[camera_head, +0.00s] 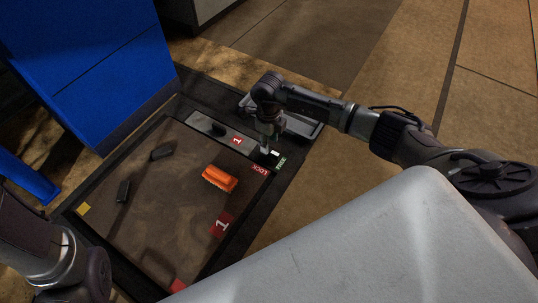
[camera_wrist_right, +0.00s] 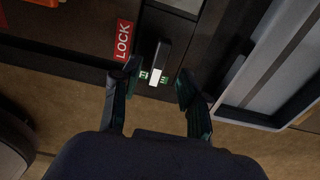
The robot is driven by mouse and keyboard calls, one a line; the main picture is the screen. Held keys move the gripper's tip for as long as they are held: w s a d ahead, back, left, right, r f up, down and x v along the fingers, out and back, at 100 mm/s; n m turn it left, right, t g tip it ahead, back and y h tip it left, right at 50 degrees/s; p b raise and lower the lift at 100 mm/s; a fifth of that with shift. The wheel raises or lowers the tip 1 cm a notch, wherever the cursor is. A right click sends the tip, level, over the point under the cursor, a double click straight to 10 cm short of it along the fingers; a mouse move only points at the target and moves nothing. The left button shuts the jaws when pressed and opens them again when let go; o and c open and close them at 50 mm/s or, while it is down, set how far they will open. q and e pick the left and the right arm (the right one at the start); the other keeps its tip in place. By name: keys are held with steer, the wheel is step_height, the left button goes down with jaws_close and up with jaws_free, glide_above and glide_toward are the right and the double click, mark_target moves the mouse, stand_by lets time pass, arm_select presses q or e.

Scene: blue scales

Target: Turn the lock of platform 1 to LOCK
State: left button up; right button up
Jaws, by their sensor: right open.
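Platform 1 (camera_head: 150,225) is a dark, flat plate with red "1" labels. Its lock is a small black lever (camera_wrist_right: 161,55) with a white end, at the platform's right corner. The red LOCK label (camera_head: 260,169) lies beside it and also shows in the right wrist view (camera_wrist_right: 122,40). A green label (camera_head: 281,161) is at the lever's white end, which points toward it. My right gripper (camera_wrist_right: 158,73) is open, its fingers on either side of the lever's white end; contact cannot be told. In the head view the right gripper (camera_head: 267,147) partly hides the lock. My left gripper is not visible.
An orange block (camera_head: 220,179) and two small black pieces (camera_head: 161,153) (camera_head: 123,191) are on the platform. A blue structure (camera_head: 90,65) stands at the back left. Open floor is at the right.

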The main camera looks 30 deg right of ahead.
mark_target(270, 153)
step_height(270, 153, down, 4)
steer(key=shift+f+b, duration=0.25)
steer(key=shift+b, duration=0.9)
jaws_close()
